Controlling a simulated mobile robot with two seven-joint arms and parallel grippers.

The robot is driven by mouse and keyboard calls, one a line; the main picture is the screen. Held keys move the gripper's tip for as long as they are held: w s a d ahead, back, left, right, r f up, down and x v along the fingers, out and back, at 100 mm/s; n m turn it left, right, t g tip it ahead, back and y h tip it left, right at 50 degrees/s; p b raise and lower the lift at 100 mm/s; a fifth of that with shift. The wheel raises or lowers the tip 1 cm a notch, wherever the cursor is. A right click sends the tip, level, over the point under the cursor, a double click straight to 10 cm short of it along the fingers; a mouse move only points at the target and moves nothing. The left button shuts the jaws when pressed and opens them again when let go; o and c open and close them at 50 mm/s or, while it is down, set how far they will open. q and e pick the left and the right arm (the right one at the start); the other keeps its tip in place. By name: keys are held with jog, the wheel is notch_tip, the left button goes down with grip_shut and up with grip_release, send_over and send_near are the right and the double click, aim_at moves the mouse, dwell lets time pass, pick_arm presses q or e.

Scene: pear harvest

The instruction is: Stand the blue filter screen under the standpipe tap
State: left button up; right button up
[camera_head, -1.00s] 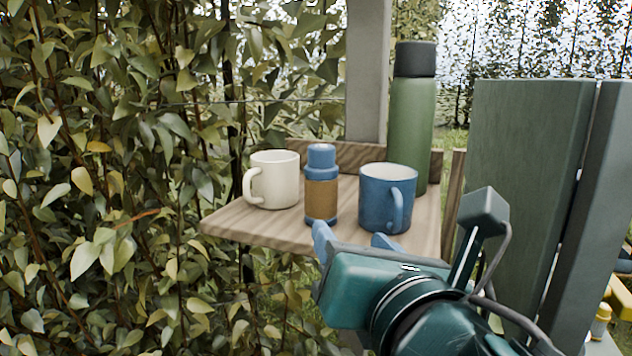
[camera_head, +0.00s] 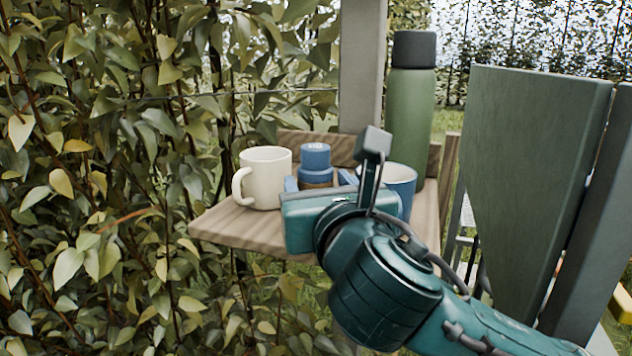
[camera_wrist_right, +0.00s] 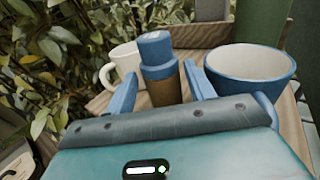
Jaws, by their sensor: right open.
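The blue filter screen (camera_head: 316,157), a small upright cylinder with blue ends and a brown middle, stands on a wooden shelf (camera_head: 225,222). It also shows in the right wrist view (camera_wrist_right: 157,47). My right gripper (camera_head: 318,181) is open, its blue fingers one to each side of the filter screen. In the right wrist view the filter screen appears between the fingertips (camera_wrist_right: 160,72); I cannot tell whether either finger touches it. Its lower part is hidden by my gripper in the head view. No standpipe tap is in view. My left gripper is not in view.
A cream mug (camera_head: 266,178) stands close left of the filter screen. A blue mug (camera_head: 400,180) stands close right, near my right finger. A green flask (camera_head: 411,115) stands behind. A grey post (camera_head: 362,65) and green boards (camera_head: 535,150) flank the shelf; dense foliage (camera_head: 90,180) fills the left.

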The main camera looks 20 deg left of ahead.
aim_at(320, 184)
jog(key=x, duration=0.3)
jog(key=shift+w+r+p, duration=0.1)
jog(key=shift+p, duration=0.2)
jog(key=shift+c, duration=0.3)
jog(key=c, duration=0.8)
